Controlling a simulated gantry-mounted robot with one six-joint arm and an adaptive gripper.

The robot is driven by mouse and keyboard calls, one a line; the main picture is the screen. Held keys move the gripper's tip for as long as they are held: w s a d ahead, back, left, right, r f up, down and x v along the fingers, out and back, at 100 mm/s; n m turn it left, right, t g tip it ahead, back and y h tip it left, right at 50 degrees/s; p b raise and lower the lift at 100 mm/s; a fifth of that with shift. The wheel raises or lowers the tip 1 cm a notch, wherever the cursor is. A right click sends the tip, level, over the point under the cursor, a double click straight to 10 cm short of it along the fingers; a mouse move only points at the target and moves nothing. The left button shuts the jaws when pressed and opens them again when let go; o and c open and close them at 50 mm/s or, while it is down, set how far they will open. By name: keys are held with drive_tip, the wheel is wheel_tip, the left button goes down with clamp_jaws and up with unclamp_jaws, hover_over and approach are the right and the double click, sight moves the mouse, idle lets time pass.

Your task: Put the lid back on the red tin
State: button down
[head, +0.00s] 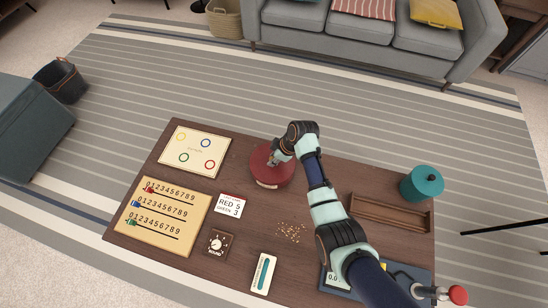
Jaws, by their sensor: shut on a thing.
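The red tin (268,181) stands on the dark wooden table, near its far edge and right of the cream ring board. A round red lid (262,158) is at the top of the tin, and I cannot tell from this view whether it is fully seated or slightly above the rim. My gripper (275,160) reaches down over the lid and is shut on it, near its middle. The fingers and my wrist hide the grasped part and some of the lid's right side.
A teal lidded tin (421,185) stands at the right edge, beside a wooden tray (388,215). The ring board (195,151), number board (158,216), score card (229,206), dial box (217,243) and a small gauge (263,273) lie left and front. Crumbs (291,232) lie mid-table.

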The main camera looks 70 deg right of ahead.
drive_tip(key=c, duration=0.9)
unclamp_jaws()
drive_tip(key=o, duration=0.5)
drive_tip(key=shift+r, duration=0.1)
wheel_tip(320, 180, up, 7)
drive_tip(key=p, duration=0.7)
